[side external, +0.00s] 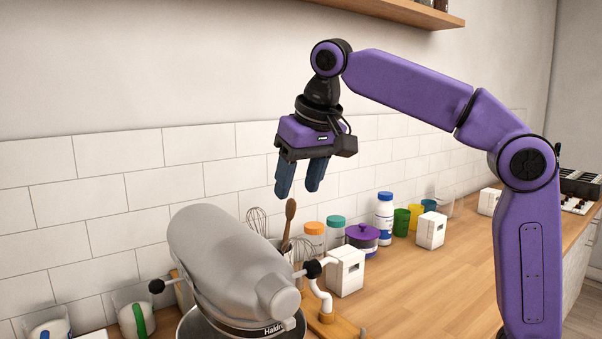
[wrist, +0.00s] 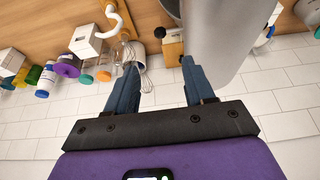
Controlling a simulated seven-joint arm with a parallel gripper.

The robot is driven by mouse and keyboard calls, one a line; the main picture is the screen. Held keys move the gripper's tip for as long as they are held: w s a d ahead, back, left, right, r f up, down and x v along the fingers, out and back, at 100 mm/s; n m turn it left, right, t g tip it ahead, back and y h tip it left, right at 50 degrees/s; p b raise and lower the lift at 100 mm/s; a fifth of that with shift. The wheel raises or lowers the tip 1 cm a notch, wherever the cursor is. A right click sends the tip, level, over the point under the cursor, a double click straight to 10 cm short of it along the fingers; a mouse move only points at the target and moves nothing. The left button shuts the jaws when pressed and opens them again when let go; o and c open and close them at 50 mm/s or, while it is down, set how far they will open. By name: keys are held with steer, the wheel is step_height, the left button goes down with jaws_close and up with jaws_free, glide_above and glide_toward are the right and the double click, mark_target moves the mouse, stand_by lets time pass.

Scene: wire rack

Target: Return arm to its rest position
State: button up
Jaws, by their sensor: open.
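My gripper (side external: 300,190) is open and empty, held in the air with its fingers pointing down. In the side external view it is above and behind the grey stand mixer (side external: 225,255), near the tiled wall, and clear of everything. A wooden spoon (side external: 289,222) and a whisk (side external: 257,222) stand upright below the fingers. In the wrist view both fingers (wrist: 160,82) are apart, with nothing held between them. The mixer's grey body (wrist: 225,40) fills the upper right of that view.
Behind the mixer, jars with orange and teal lids (side external: 335,230), a purple-lidded pot (side external: 362,238), a white bottle (side external: 384,215) and white boxes (side external: 346,270) line the wall. A wooden shelf (side external: 400,10) hangs above. The wooden counter (side external: 430,285) is clear in its middle.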

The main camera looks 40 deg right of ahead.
steer(key=shift+s+r, duration=0.25)
steer(key=shift+r, duration=0.35)
steer(key=s+a+f+n+y, duration=0.1)
steer(key=s+a+f+n, duration=0.1)
steer(key=s+a+f, duration=0.3)
steer(key=s+d+f+n+g, duration=0.2)
steer(key=s+d+f+n, duration=0.3)
steer(key=s+d+f, duration=0.4)
steer(key=s+d+f+n+g, duration=0.2)
steer(key=s+d+f+n, duration=0.3)
steer(key=s+d+f, duration=0.4)
steer(key=s+f, duration=0.5)
steer(key=s, duration=0.1)
steer(key=shift+s+d+n+h, duration=0.2)
steer(key=shift+n+h, duration=0.1)
steer(key=shift+f, duration=0.1)
